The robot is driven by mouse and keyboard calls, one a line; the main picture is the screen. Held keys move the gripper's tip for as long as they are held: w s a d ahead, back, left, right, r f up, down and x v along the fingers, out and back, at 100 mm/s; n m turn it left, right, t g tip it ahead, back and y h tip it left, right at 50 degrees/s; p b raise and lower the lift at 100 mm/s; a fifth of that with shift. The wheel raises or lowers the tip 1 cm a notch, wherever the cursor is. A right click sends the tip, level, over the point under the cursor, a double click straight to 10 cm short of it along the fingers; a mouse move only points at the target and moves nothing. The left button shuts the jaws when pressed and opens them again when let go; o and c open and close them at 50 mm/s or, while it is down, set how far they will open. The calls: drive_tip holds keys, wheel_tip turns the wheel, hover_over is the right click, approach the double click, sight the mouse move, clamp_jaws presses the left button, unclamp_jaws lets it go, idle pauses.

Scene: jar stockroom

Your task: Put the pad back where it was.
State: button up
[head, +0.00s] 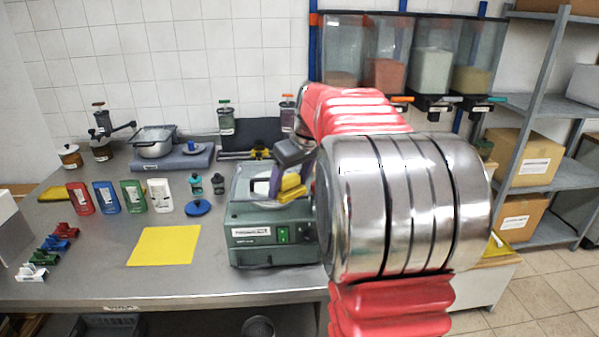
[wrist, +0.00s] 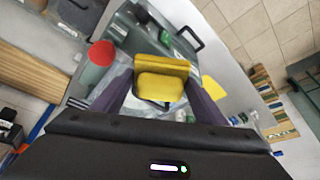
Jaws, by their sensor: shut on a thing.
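A yellow pad (wrist: 162,86) is held between the two purple fingers of my gripper (wrist: 158,98) in the wrist view. It looks like a folded or two-layered block. In the head view the pad (head: 291,193) shows at the tip of my gripper (head: 284,183), above the top of a green machine (head: 265,240) with a clear tray-like top. I cannot tell whether the pad touches the machine. A flat yellow square (head: 164,245) lies bare on the steel table to the left. My arm hides part of the machine's right side.
Red, blue, green and white holders (head: 133,196) stand in a row on the table (head: 100,285), with a blue disc (head: 198,208) and small bottles near them. A scale with a pot (head: 154,141) is behind. Dispensers (head: 410,55) hang at the back. The front table middle is clear.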

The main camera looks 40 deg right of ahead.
drive_tip(key=w+a+f, duration=0.1)
drive_tip(key=a+f, duration=1)
drive_tip(key=a, duration=0.3)
drive_tip(key=w+a+f, duration=0.1)
drive_tip(key=a+f, duration=0.9)
drive_tip(key=a, duration=0.3)
drive_tip(key=shift+w+a+f, duration=0.3)
drive_tip(key=shift+a+f, duration=0.1)
drive_tip(key=shift+s, duration=0.1)
